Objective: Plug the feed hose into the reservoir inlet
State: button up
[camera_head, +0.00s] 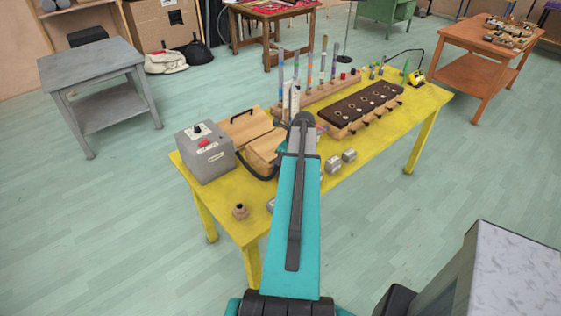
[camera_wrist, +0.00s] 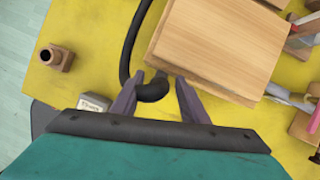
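The black feed hose (camera_head: 256,170) runs from the grey box (camera_head: 205,153) along the near side of a wooden box. In the wrist view the hose (camera_wrist: 130,50) comes down from the top and curls, with its thick end part lying between the fingers of my gripper (camera_wrist: 158,76). The fingers stand apart; a small gap shows between hose and right finger. In the head view my arm hides the gripper. A small brown block with a dark round opening (camera_wrist: 57,57) stands at the left, also in the head view (camera_head: 240,211). I cannot tell whether it is the reservoir inlet.
The wooden box (camera_wrist: 220,45) lies close beyond my fingers. A small labelled grey block (camera_wrist: 94,103) is left of my gripper. The yellow table (camera_head: 385,133) also holds a dark-topped wooden rack (camera_head: 362,107), a row of upright tubes (camera_head: 310,65) and grey blocks (camera_head: 334,164).

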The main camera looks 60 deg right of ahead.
dwell(0.4)
jog(key=b+v, duration=0.4)
jog(key=v, duration=0.9)
jog(key=shift+s+r, duration=0.15)
jog(key=shift+r, duration=0.15)
jog(key=shift+a, duration=0.1)
dwell(0.9)
